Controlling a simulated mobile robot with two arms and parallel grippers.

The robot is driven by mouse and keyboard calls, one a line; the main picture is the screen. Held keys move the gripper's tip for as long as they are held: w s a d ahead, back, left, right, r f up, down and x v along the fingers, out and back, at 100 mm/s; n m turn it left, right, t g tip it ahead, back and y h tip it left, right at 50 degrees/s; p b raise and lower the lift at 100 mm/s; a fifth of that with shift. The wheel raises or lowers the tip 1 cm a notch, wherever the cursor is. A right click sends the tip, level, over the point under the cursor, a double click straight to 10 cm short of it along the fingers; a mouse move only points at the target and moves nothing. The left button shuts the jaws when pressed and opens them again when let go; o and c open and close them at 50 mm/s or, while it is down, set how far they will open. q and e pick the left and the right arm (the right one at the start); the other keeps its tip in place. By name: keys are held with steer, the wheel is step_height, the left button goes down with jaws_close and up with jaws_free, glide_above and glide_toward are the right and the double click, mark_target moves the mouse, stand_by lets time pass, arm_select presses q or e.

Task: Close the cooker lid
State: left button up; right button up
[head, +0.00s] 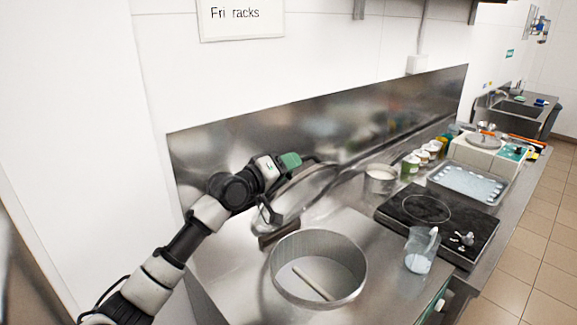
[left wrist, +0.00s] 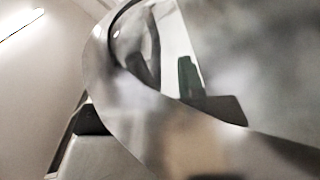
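The cooker (head: 353,268) is a round steel pan set in the counter, open at the top, with a pale stick lying inside. Its steel lid (head: 302,190) stands raised behind it, seen nearly edge-on, by a dark hinge block at the pan's back left. My left gripper (head: 322,161) is at the upper part of the lid, on its back side. Its fingers are small and partly hidden there. In the left wrist view the lid's curved rim (left wrist: 128,105) fills much of the picture, very close. My right gripper is not in view.
To the right stand a clear measuring jug (head: 420,250), a black hob (head: 405,212), a small steel pot (head: 380,179), several jars and a tray (head: 468,184). A steel splashback (head: 215,160) and wall close off the back. Floor is free at the right.

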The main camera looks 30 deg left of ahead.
arm_select(q)
steer(key=shift+s, duration=0.1)
steer(key=shift+s, duration=0.25)
steer(key=b+v, duration=0.4)
steer(key=v, duration=0.5)
steer(key=shift+a+f, duration=0.1)
steer(key=shift+a, duration=0.05)
steer(key=shift+s+a, duration=0.1)
steer(key=shift+s, duration=0.4)
